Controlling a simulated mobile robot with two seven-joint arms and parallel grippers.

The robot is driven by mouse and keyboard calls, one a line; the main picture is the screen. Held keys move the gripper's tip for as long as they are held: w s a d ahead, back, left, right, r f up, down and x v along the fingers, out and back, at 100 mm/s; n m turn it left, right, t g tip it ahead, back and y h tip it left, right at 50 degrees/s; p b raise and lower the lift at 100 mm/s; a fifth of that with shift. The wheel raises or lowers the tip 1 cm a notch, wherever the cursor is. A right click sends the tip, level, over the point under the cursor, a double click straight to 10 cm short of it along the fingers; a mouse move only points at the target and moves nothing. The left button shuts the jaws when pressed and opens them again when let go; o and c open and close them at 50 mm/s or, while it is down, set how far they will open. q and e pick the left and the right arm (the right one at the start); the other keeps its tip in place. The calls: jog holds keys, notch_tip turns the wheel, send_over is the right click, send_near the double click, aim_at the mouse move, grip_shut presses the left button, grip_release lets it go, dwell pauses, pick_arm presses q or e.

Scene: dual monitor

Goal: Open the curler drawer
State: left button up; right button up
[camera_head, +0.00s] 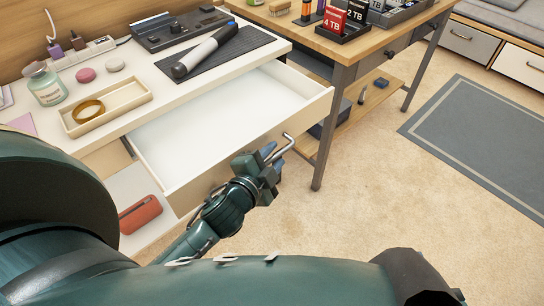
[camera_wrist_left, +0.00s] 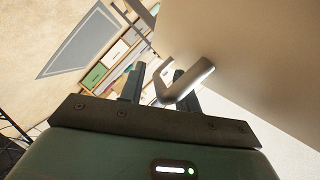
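The drawer (camera_head: 225,125) is pulled out from under the white desk top, with its pale, empty-looking inside showing. Its bent metal handle (camera_head: 287,146) sticks out from the drawer front. My left gripper (camera_head: 271,160) is at this handle. In the left wrist view the handle (camera_wrist_left: 190,82) reaches in between the fingers of my left gripper (camera_wrist_left: 158,90), which stand apart with a gap beside the bar. The fingers look open around the handle. A black and silver curler (camera_head: 205,50) lies on a dark mat on the desk top. My right gripper is not in view.
A wooden tray (camera_head: 75,125) with a gold ring, a jar (camera_head: 44,84) and a black device (camera_head: 170,30) stand on the desk. A red case (camera_head: 140,214) lies lower down. A wooden table (camera_head: 350,45) adjoins at the right. The floor beyond is open.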

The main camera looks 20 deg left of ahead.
pick_arm(q)
jog(key=shift+s, duration=0.1)
jog(key=p+v, duration=0.1)
jog(key=v, duration=1.2)
